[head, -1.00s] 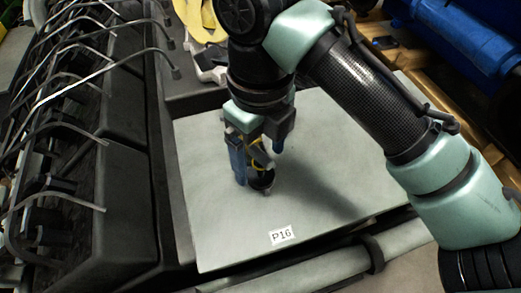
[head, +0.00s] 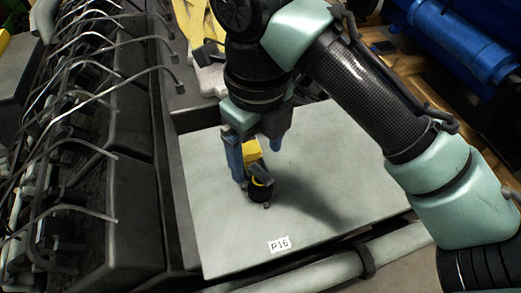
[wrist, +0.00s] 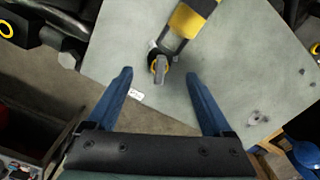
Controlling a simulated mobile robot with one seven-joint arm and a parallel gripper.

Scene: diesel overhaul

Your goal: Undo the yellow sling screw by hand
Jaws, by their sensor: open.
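A yellow sling end (wrist: 193,15) hangs over the pale plate in the wrist view, joined to a dark shackle-like fitting. At the fitting's near end is the screw (wrist: 160,68), a grey tab with a yellow ring around it. In the head view the dark fitting (head: 262,188) shows just below the yellow sling part (head: 252,151). My gripper (wrist: 158,75) is open, its two blue fingers spread wide with nothing held. In the wrist view the screw appears between and slightly beyond the fingertips; whether they touch it cannot be told. My gripper (head: 258,164) partly hides the sling in the head view.
The grey plate (head: 330,170) with label P16 (head: 280,243) lies below my gripper and is mostly clear. A dark engine block with several bent metal pipes (head: 110,150) stands at left. A pale pipe (head: 330,268) runs along the plate's front edge.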

